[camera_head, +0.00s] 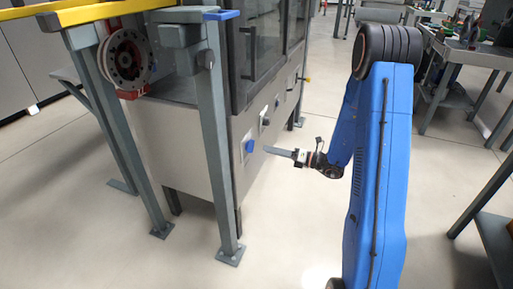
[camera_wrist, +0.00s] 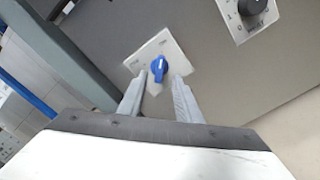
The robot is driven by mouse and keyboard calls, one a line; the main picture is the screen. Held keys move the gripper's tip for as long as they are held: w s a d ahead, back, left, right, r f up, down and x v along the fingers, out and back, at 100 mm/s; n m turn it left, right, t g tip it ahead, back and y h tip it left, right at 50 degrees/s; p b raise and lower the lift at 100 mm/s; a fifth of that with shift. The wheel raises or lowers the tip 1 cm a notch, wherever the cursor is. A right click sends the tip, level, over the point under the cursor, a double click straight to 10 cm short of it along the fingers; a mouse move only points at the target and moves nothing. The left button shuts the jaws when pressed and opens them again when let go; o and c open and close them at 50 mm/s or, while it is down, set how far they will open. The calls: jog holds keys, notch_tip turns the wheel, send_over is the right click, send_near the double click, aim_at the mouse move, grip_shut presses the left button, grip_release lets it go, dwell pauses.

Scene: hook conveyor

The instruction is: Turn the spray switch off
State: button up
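The spray switch is a blue rotary knob (camera_wrist: 160,69) on a pale square plate (camera_wrist: 168,45) on the grey cabinet side. In the wrist view my gripper (camera_wrist: 158,82) points at it, with a finger on each side of the knob and a visible gap between them. Whether the fingers touch the knob cannot be told. The plate's lettering is too blurred to read. In the head view the blue knob (camera_head: 249,146) sits low on the cabinet, and my gripper (camera_head: 270,150) reaches toward it from the right, its fingertips close to it.
A black knob (camera_wrist: 258,8) on another plate lies to the right of the blue one. A grey steel leg (camera_head: 215,150) stands left of the switch. The cabinet (camera_head: 180,160) has a glazed door above. Workbenches (camera_head: 465,55) stand at the right.

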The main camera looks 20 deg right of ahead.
aim_at(250, 146)
jog(key=x, duration=0.7)
grip_shut()
